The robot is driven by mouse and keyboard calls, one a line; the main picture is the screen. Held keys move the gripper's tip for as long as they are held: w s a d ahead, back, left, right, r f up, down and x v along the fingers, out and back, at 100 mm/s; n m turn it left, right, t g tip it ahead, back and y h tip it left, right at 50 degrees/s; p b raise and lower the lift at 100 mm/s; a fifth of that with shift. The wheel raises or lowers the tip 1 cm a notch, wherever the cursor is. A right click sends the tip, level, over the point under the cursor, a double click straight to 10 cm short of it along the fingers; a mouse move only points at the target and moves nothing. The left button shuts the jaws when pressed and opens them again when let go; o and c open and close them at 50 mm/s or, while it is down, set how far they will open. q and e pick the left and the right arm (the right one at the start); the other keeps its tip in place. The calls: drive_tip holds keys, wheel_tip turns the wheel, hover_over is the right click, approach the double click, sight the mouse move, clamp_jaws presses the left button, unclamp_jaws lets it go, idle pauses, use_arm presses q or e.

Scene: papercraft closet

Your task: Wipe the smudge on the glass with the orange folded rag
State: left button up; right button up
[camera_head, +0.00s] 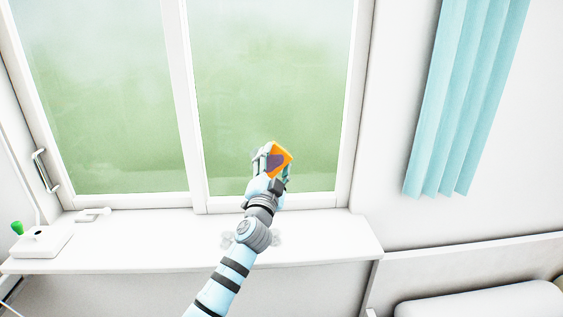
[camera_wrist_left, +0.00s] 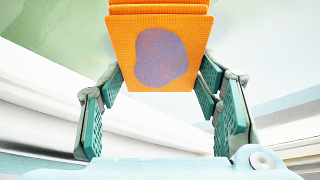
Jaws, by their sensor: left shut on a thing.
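The orange folded rag (camera_head: 286,153) is in my left gripper (camera_head: 272,162), in front of the lower part of the right window pane (camera_head: 270,80). In the left wrist view the rag (camera_wrist_left: 160,55) sits between the two fingers, with layered folds at its top and a purple rounded patch on its face. The gripper is shut on it. I cannot tell whether the rag touches the glass. No separate smudge stands out on the glass; the gripper and rag hide part of the pane. My right gripper is not in view.
A white sill (camera_head: 330,242) runs below the window. A white box with a green knob (camera_head: 17,228) stands at its left end. A window handle (camera_head: 45,172) is at the left frame. A blue curtain (camera_head: 465,95) hangs at right. Pale grey shapes show beside my arm.

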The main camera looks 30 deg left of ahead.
use_arm(q)
drive_tip(key=s+a, duration=0.1)
drive_tip(key=a, duration=0.1)
drive_tip(key=s+a, duration=0.1)
drive_tip(key=s, duration=0.1)
drive_tip(key=shift+a+f+b, duration=0.1)
drive_tip(key=shift+a+b, duration=0.2)
drive_tip(key=shift+a, duration=0.05)
drive_tip(key=shift+d, duration=0.1)
drive_tip(key=s+d, duration=0.2)
drive_tip(key=s, duration=0.1)
drive_tip(key=s+d+p, duration=0.1)
drive_tip(key=shift+s+d, duration=0.25)
drive_tip(key=shift+s, duration=0.1)
drive_tip(key=shift+s+d+p, duration=0.3)
drive_tip(key=shift+s+d, duration=0.6)
drive_tip(key=shift+s, duration=0.3)
